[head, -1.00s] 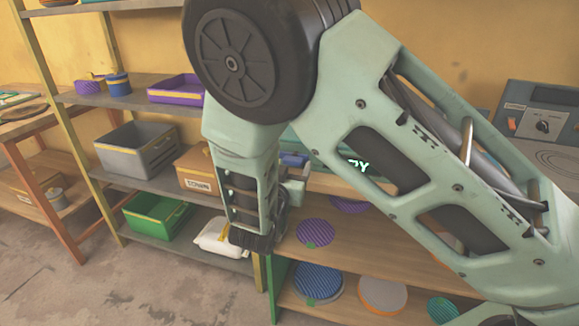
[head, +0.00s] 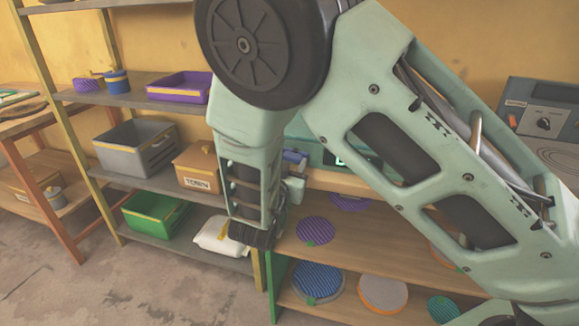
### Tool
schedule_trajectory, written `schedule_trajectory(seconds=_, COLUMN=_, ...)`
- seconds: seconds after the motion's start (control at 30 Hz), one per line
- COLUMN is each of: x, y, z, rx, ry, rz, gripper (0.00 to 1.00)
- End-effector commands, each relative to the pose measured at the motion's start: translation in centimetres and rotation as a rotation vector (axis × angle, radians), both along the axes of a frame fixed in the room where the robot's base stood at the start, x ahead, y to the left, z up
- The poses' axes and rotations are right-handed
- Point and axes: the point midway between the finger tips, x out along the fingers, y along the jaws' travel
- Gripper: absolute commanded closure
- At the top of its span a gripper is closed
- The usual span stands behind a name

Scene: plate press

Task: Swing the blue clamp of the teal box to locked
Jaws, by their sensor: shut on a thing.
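The teal box (head: 316,154) stands on the wooden workbench behind my arm. My arm hides most of it, and only a sliver of its lit green display shows. The blue clamp (head: 294,157) is at the box's left front, small and partly hidden. My gripper (head: 294,175) is at the clamp, just beyond my wrist, and is shut on it. The fingertips are mostly hidden, so the exact grip and the clamp's angle cannot be made out.
A shelf rack at left holds a grey bin (head: 136,148), a green bin (head: 156,213), a purple tray (head: 180,89) and a brown box (head: 197,167). Round plates (head: 317,279) lie on the boards below the bench. A grey device (head: 541,122) stands at right.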

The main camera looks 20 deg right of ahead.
Motion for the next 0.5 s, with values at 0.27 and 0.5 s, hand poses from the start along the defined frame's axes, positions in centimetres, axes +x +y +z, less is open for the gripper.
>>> schedule_trajectory(seconds=0.27, x=-0.04, y=-0.02, z=-0.49, rx=0.193, ry=-0.14, rz=-0.001, gripper=0.79)
schedule_trajectory(seconds=0.5, x=-0.02, y=0.02, z=-0.58, rx=0.378, ry=-0.274, rz=0.0, gripper=0.79)
